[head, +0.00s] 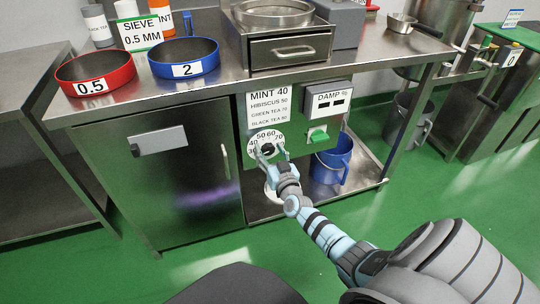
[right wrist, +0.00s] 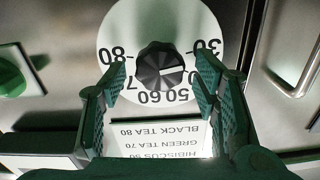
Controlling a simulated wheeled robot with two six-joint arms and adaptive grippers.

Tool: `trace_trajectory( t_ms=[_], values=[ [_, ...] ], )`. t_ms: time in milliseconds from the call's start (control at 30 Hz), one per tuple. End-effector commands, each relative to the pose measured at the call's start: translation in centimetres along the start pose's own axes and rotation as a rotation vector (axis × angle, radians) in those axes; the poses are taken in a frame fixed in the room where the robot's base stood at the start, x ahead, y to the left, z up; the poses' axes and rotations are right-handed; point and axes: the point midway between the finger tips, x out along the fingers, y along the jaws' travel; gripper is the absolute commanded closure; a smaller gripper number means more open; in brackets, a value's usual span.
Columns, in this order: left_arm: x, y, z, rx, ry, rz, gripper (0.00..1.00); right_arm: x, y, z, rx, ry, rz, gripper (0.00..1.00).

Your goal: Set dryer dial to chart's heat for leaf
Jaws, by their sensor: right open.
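The dryer dial is a round white plate marked 30 to 80 with a black ribbed knob (head: 267,149). My left gripper is out of view.
A damp % box (head: 330,98) and green switch (head: 317,135) sit right of the dial. The cabinet door handle (head: 225,161) is left of it. Red (head: 95,82) and blue (head: 183,62) sieves stand on the counter. A blue bucket (head: 333,160) stands on the low shelf.

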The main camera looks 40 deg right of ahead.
Motion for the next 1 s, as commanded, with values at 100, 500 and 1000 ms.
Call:
trace_trajectory(
  t_ms=[100,500,1000],
  values=[
    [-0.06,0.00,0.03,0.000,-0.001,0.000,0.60,-0.03,-0.02,-0.04,0.000,0.000,0.000,0.46],
    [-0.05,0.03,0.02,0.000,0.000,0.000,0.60,-0.06,-0.04,0.01,0.002,-0.001,-0.001,0.93],
    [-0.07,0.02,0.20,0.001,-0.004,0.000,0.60,-0.08,0.08,0.09,0.203,-0.002,0.000,0.93]
  ],
)
